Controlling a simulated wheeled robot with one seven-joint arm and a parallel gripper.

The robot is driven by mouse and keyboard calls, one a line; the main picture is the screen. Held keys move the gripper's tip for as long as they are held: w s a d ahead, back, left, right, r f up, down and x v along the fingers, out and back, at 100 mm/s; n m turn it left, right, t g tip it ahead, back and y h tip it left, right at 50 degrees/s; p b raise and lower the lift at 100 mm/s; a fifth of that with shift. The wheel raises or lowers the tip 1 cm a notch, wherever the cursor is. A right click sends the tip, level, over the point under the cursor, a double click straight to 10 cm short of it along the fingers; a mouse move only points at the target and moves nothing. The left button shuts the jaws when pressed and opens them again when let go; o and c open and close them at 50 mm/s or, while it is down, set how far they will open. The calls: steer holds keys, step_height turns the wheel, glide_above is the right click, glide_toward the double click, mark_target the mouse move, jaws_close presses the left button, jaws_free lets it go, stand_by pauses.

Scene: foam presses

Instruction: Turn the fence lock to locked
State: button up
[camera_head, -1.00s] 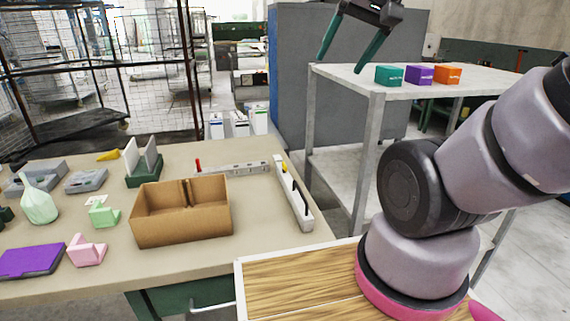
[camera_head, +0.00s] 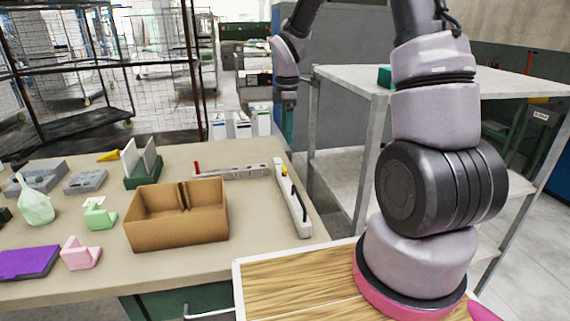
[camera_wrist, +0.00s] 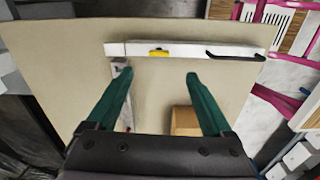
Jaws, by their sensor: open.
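Two pale fence-like rails lie on the beige table. The right rail (camera_head: 295,205) carries a small yellow part (camera_head: 284,168) near its far end and a black handle. The back rail (camera_head: 240,172) has a red upright piece (camera_head: 196,167) at its left end. I cannot tell which part is the fence lock, or its setting. In the wrist view, the white rail (camera_wrist: 190,47) crosses ahead of my gripper (camera_wrist: 157,75), with the yellow part (camera_wrist: 158,53) between the finger lines. My green fingers are open and empty. The head view does not clearly show my gripper.
An open cardboard box (camera_head: 175,232) stands left of the right rail; its edge shows near the right finger in the wrist view. A metal shelf table (camera_head: 440,82) stands right.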

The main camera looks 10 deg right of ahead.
mark_target(284, 171)
steer(key=shift+n, duration=0.4)
steer(key=f, duration=1.2)
steer(key=shift+w+a+f, duration=0.1)
steer(key=shift+w+a, duration=0.05)
steer(key=shift+w, duration=0.15)
jaws_close()
